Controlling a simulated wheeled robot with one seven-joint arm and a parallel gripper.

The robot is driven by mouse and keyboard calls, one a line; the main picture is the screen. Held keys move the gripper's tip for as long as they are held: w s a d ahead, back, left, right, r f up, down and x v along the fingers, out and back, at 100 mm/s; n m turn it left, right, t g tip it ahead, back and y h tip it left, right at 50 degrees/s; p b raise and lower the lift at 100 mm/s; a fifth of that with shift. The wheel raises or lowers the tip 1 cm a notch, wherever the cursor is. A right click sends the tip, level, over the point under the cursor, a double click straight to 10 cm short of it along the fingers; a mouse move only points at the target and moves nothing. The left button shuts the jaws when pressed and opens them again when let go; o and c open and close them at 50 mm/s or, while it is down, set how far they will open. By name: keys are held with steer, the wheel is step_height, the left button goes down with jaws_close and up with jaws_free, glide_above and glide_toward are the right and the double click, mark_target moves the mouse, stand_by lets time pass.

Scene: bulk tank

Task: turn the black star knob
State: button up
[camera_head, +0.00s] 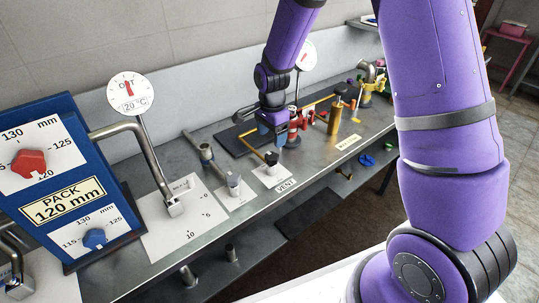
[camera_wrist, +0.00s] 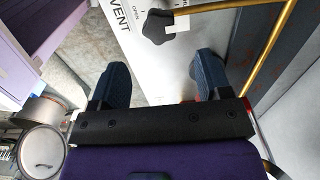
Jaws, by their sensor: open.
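The black star knob (camera_wrist: 157,27) is at the top of the wrist view, beside a plate lettered VENT and OPEN. In the head view a small dark knob (camera_head: 271,158) stands on the white VENT plate (camera_head: 285,174). My gripper (camera_wrist: 160,78) is open, with two dark blue fingers spread apart and nothing between them. The knob lies beyond the fingertips, roughly centred between them, and is not touched. In the head view my gripper (camera_head: 268,137) is behind the knob, over the bench; its fingertips are hard to make out there.
A brass pipe (camera_wrist: 235,8) runs beside the knob and past the right finger. Red fittings (camera_head: 304,118) and a brass cylinder (camera_head: 336,117) stand to the right. A blue PACK panel (camera_head: 62,180) is at far left.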

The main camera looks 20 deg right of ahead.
mark_target(272, 156)
step_height(272, 156, down, 8)
steer(key=shift+f, duration=0.1)
steer(key=shift+c, duration=0.2)
steer(key=c, duration=0.9)
